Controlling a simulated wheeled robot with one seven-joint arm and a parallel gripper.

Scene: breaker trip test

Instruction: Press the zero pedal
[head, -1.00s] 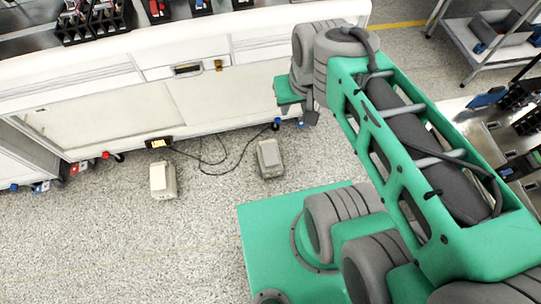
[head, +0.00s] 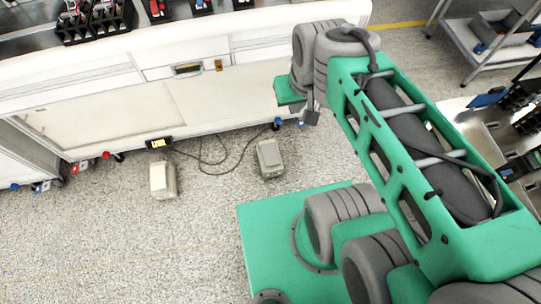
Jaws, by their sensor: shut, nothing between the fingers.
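Two beige-grey boxy foot pedals stand on the speckled floor in front of the bench. The left pedal (head: 163,180) is nearer to me, and the right pedal (head: 270,158) is closer to my arm and has a grey top plate. I cannot read any marking that tells which is the zero pedal. My gripper (head: 312,117) shows only as a small dark tip below the wrist, mostly hidden behind my arm. It is shut and empty, and in the picture it is above and right of the right pedal. I see no contact with either pedal.
A black box with a yellow display (head: 158,143) sits at the bench's lower edge, with dark cables (head: 215,160) looping over the floor. The white bench (head: 120,100) runs along the back. A cart (head: 490,45) stands at upper right.

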